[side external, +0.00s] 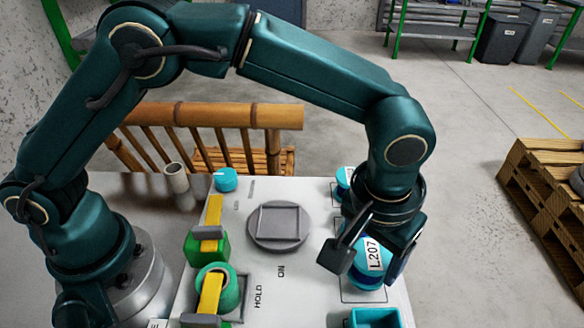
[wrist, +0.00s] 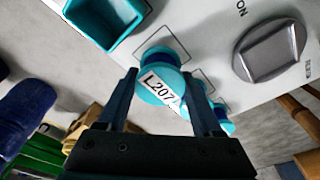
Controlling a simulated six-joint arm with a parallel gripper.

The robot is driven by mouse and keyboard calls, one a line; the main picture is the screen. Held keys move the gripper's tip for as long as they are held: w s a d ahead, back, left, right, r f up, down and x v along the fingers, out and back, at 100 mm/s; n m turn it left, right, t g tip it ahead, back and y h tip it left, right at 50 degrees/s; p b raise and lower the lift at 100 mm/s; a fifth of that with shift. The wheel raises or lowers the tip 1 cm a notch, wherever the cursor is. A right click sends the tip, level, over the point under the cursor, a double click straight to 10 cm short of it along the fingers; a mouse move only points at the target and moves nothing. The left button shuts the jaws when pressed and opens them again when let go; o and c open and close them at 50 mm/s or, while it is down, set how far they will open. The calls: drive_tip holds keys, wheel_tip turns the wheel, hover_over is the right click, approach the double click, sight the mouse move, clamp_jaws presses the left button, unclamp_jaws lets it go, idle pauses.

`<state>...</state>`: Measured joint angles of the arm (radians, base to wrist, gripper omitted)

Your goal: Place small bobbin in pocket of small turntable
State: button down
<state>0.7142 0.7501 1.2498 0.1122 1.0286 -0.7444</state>
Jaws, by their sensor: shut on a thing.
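My gripper (side external: 370,258) is shut on a teal bobbin (side external: 368,280) with a dark blue middle and a white "L207" label. The wrist view shows the same bobbin (wrist: 160,72) between the two fingers. The bobbin is over or on an outlined square on the white panel; I cannot tell whether it touches the panel. The turntable (side external: 278,227) is a grey disc with a square pocket, left of my gripper in the side view. It also shows at the upper right of the wrist view (wrist: 275,52). Its pocket looks empty.
Other teal-and-blue bobbins (wrist: 197,107) stand in a row beside the held one; one (side external: 345,178) is partly behind my arm. An open teal box (side external: 375,317) is at the panel's front. Green pieces with yellow strips (side external: 212,225) stand left of the turntable.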

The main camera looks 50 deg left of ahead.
drive_tip(key=w+a+r, duration=0.2)
drive_tip(key=a+r, duration=0.6)
drive_tip(key=a, duration=0.2)
drive_tip(key=s+a+r, duration=0.1)
drive_tip(key=s+a, duration=0.2)
drive_tip(key=a, duration=0.6)
drive_tip(key=s+a+r, duration=0.1)
drive_tip(key=s+a, duration=0.2)
drive_tip(key=a, duration=0.6)
hover_over(283, 220)
drive_tip(key=s, duration=0.1)
wheel_tip(283, 220, down, 8)
drive_tip(key=shift+r, duration=0.2)
drive_tip(key=shift+f, duration=1.9)
drive_tip(key=shift+f, duration=0.1)
drive_tip(key=shift+c, duration=0.2)
unclamp_jaws()
